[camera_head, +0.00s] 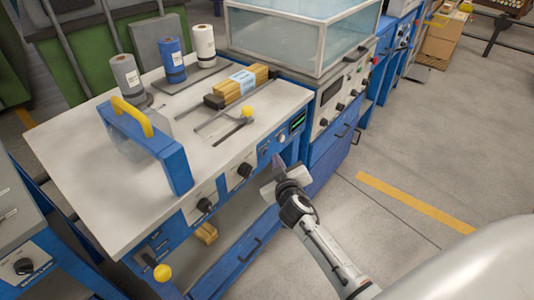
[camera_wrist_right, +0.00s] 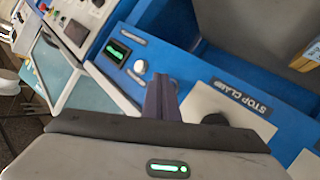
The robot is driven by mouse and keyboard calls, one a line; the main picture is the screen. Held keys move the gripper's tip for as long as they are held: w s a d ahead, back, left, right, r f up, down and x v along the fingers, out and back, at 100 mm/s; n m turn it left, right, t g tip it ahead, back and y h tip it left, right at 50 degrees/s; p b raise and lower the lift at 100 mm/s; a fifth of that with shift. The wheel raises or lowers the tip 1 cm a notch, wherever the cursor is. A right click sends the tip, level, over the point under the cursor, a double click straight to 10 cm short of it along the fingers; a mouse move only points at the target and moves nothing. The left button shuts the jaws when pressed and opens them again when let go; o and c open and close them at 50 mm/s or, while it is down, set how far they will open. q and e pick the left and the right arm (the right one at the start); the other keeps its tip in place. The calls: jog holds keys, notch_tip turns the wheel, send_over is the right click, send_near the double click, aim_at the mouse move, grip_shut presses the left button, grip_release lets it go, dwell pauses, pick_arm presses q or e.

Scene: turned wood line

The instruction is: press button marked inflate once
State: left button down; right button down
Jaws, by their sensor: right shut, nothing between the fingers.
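A small round white button (camera_wrist_right: 140,66) sits on the blue front panel in the right wrist view, next to a green-lit display (camera_wrist_right: 117,51). A small label above it is too blurred to read, so I cannot confirm the inflate marking. My right gripper (camera_wrist_right: 161,92) is shut and empty, its dark fingertips just beside the button in the picture; I cannot tell the remaining gap. In the head view my right gripper (camera_head: 278,167) is in front of the bench's blue front panel, below the green display (camera_head: 298,121). My left gripper is not in view.
A dark knob (camera_wrist_right: 215,121) on a pale plate lies right of my fingers, by a "STOP CLAMP" label (camera_wrist_right: 242,96). The bench top (camera_head: 90,190) carries a blue frame (camera_head: 150,142), spools and wood strips (camera_head: 240,86). A clear tank (camera_head: 300,38) stands behind. The floor at right is open.

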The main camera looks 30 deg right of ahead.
jog(key=shift+w, duration=0.15)
dwell(0.7)
jog(key=shift+w+a, duration=0.15)
jog(key=shift+w, duration=0.1)
jog(key=shift+w+a+b, duration=0.15)
jog(key=shift+w+b, duration=0.2)
jog(key=shift+b, duration=0.1)
dwell(0.5)
dwell(0.4)
jog(key=shift+s+d, duration=0.3)
jog(key=shift+s, duration=0.4)
jog(key=s, duration=0.1)
jog(key=s+d+p, duration=0.1)
jog(key=s, duration=0.1)
jog(key=s+d+p, duration=0.1)
jog(key=shift+s, duration=0.35)
